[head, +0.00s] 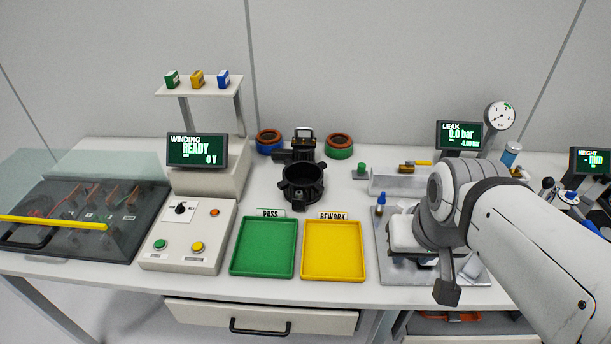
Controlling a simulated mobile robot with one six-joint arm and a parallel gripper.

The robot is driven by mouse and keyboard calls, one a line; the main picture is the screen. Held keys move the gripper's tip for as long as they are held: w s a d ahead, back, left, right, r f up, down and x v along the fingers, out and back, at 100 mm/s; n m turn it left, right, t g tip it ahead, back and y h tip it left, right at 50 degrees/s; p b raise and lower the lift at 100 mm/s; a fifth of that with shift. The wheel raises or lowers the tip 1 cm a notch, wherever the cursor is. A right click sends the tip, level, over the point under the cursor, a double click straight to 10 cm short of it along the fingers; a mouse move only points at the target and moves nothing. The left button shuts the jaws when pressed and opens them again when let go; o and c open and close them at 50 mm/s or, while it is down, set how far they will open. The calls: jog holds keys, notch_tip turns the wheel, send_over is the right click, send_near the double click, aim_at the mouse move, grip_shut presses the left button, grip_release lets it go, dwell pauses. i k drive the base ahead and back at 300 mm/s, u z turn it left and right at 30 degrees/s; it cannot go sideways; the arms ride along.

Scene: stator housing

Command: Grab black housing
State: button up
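The black housing (302,183) stands upright on the white bench, its round open top facing up. It is ring-shaped with lugs around its outside and sits just behind the green and yellow trays. My gripper (447,292) is at the right, over the front of the leak station and well to the right of the housing. One dark finger shows pointing down; the rest is hidden by my arm, so its opening cannot be seen. Nothing visible touches the housing.
A green PASS tray (263,273) and a yellow REWORK tray (334,275) lie empty in front of the housing. A black device (303,146) and two coloured rings (339,146) stand behind it. The winding station (188,236) is left, and the leak station (385,245) is under my arm.

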aim_at(307, 176)
jog(key=z, duration=0.1)
jog(key=k, duration=0.15)
jog(key=z, duration=1.2)
jog(key=k, duration=1.2)
jog(key=u, duration=1.25)
jog(key=i, duration=1.7)
jog(key=u, duration=0.05)
